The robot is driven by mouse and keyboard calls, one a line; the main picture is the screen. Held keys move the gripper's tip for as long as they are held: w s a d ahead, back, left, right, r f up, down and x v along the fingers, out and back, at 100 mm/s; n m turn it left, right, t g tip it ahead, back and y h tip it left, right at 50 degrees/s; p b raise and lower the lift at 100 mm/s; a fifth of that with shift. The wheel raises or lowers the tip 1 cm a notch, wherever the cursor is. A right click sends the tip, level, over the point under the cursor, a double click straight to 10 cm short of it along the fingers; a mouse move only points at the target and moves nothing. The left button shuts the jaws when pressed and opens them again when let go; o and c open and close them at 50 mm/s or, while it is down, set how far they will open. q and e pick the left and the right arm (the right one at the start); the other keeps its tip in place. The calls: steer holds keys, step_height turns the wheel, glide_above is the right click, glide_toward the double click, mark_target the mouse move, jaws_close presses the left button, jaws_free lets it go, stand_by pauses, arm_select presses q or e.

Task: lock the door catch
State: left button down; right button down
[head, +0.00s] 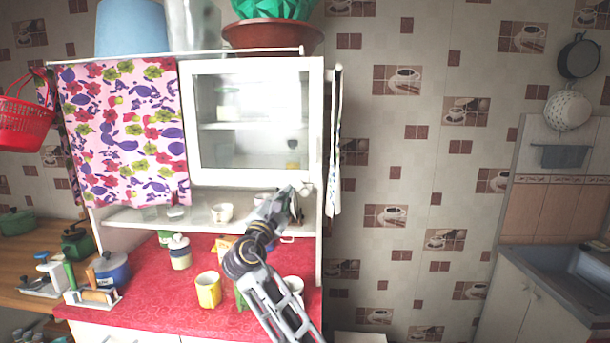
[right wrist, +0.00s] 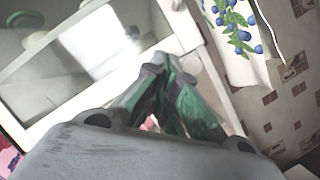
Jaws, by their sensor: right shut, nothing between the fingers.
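The white cabinet door (head: 188,122) has a glass pane and looks closed in its frame. A small pale piece, seemingly the door catch (head: 307,187), sits by the door's lower right corner; it is too small to tell its position. My right gripper (head: 295,200) is shut and empty, just below and left of that corner. In the right wrist view, its fingers (right wrist: 158,72) meet in front of the white door frame (right wrist: 50,110) and hide what lies right behind them. I cannot tell if they touch the catch. My left gripper is not in view.
A flowered cloth (head: 125,135) hangs over the cabinet's left side, and another cloth (head: 334,150) hangs at its right edge. A yellow cup (head: 208,290) and a lidded jar (head: 180,254) stand on the red counter (head: 150,305) below.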

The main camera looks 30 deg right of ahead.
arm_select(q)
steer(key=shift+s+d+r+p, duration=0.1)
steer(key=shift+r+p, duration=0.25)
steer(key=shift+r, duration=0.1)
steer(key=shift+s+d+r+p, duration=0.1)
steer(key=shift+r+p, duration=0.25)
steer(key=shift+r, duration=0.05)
arm_select(e)
steer(key=s+d+r+n, duration=0.1)
steer(key=s+n, duration=0.1)
steer(key=n, duration=1.5)
steer(key=s+d+r+n+g, duration=0.1)
steer(key=s+d+r+n, duration=0.1)
steer(key=n, duration=1.6)
steer(key=shift+s+d+r+y, duration=0.25)
steer(key=shift+s+y, duration=0.05)
steer(key=shift+s, duration=0.5)
